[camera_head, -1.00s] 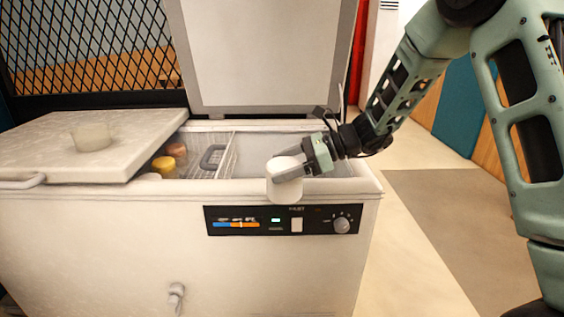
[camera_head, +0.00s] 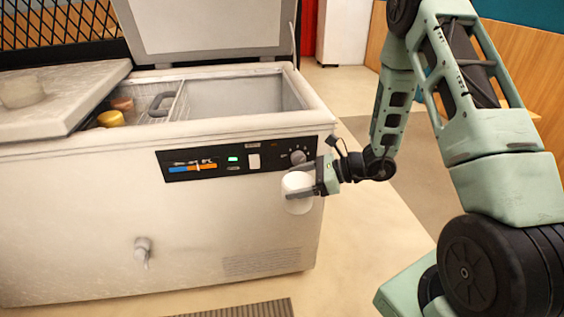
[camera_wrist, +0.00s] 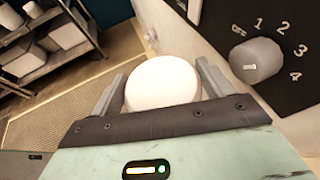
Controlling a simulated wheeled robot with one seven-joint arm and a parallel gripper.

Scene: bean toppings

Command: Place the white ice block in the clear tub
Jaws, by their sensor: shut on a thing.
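The white ice block (camera_head: 297,192) is a rounded white cylinder. My gripper (camera_head: 300,190) is shut on it and holds it in front of the freezer's front face, just below the control knob. In the wrist view the block (camera_wrist: 163,83) sits between the two grey fingers, its round face toward the camera. The clear tub (camera_head: 22,91) stands on the closed left lid of the freezer, at the far left edge of the head view.
The chest freezer (camera_head: 80,220) has its right lid (camera_head: 205,25) raised, with a wire basket and several colored tubs inside. The dial (camera_wrist: 256,60) is close to the block in the wrist view. A shelf (camera_wrist: 45,45) stands at upper left there.

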